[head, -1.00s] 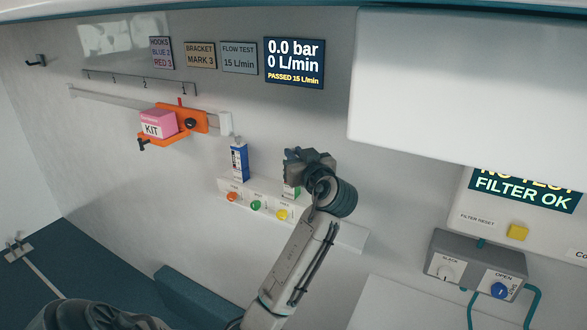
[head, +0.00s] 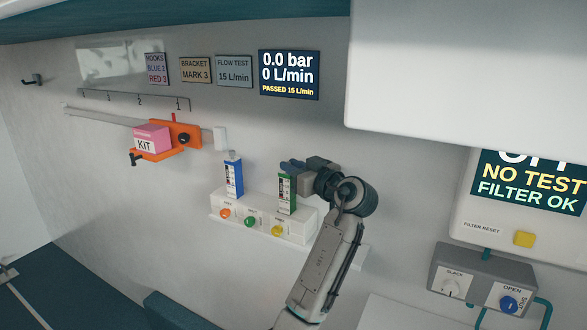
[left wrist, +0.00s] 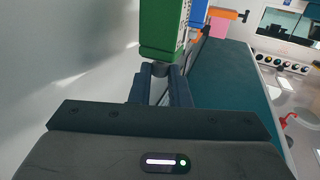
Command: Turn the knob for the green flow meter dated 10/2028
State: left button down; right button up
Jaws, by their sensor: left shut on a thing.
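The green flow meter (head: 287,193) stands on the right part of a white wall block (head: 300,224), with a printed label too small to read in the head view. Its round grey knob shows at its end in the left wrist view (left wrist: 160,68). My left gripper (head: 291,166) reaches the top of the green meter from the right. In the left wrist view its dark fingers (left wrist: 160,74) lie on both sides of the knob, shut on it. The blue flow meter (head: 234,176) stands to the left. My right gripper is not in view.
Orange (head: 225,213), green (head: 250,221) and yellow (head: 277,230) buttons sit on the block's front. A wall display (head: 289,75) reads 0.0 bar, 0 L/min. An orange bracket (head: 187,130) holds a pink kit box (head: 151,139). A white cabinet (head: 450,70) overhangs at right.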

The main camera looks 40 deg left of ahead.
pick_arm(q)
jog(key=c, duration=1.3)
grip_release()
jog(key=shift+c, duration=0.2)
jog(key=shift+f, duration=0.1)
jog(key=s+d+b, duration=0.2)
jog(key=d+b, duration=0.2)
jog(key=d, duration=0.6)
jog(key=shift+d, duration=0.3)
